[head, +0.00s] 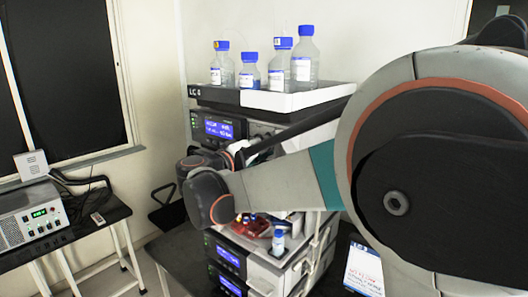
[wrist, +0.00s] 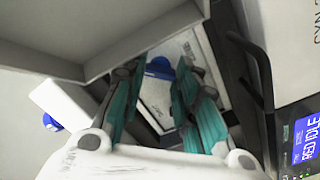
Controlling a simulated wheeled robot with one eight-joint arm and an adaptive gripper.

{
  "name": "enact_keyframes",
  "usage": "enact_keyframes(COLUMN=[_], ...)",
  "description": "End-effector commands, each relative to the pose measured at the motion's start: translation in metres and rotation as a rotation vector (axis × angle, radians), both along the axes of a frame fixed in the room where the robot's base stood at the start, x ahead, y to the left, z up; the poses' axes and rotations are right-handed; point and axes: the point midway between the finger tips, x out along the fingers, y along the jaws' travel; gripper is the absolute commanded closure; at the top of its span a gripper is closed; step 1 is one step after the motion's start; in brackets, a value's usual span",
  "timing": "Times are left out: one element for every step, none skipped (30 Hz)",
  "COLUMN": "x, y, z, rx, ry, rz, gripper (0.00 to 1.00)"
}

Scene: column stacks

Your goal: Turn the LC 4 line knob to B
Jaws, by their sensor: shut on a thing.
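My gripper (wrist: 158,82) shows in the wrist view as two teal-sided fingers. No LC 4 marking or knob lettering is readable. In the head view my arm covers the middle of the instrument stack (head: 220,124), and my gripper is hidden behind it. The stack's top tray reads "LC" with an unclear digit.
Several blue-capped bottles (head: 302,60) stand on the top tray (head: 262,100). A small blue-capped bottle (head: 278,242) stands lower down. A lit display (wrist: 307,140) is close at the right of the wrist view. A grey instrument (head: 34,218) sits on a side table at left.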

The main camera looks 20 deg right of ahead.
Motion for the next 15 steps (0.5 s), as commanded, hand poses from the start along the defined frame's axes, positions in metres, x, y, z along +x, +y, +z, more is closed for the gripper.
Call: enact_keyframes(x=[-0.0004, -0.0004, -0.0004, -0.0004, -0.0004, -0.0005, -0.0005, -0.0005, -0.0005, -0.0007, -0.0007, -0.0007, -0.0007, -0.0007, -0.0007], y=[-0.0001, -0.0001, -0.0001, -0.0001, -0.0001, -0.0001, -0.0001, -0.0002, -0.0002, -0.0002, -0.0001, -0.0002, -0.0002, -0.0001, -0.0001], z=[-0.0033, -0.0033, -0.0032, -0.0032, -0.0032, -0.0032, -0.0032, -0.0033, -0.0033, -0.0033, -0.0032, -0.0032, -0.0032, -0.003, -0.003], rx=[0.028, 0.045, 0.068, 0.085, 0.101, 0.123, 0.14, 0.157, 0.179, 0.196, 0.213, 0.235, 0.252, 0.267, 0.289], ry=[-0.034, -0.056, -0.087, -0.11, -0.133, -0.164, -0.187, -0.21, -0.241, -0.264, -0.287, -0.317, -0.339, -0.361, -0.39], rz=[0.0, -0.001, -0.001, -0.001, -0.001, -0.001, -0.001, -0.001, -0.001, -0.001, -0.001, 0.0, -0.001, -0.001, -0.001], gripper=[0.96, 0.96, 0.96, 0.96, 0.96, 0.96, 0.96, 0.96, 0.96, 0.96, 0.96, 0.96, 0.96, 0.96, 0.96])
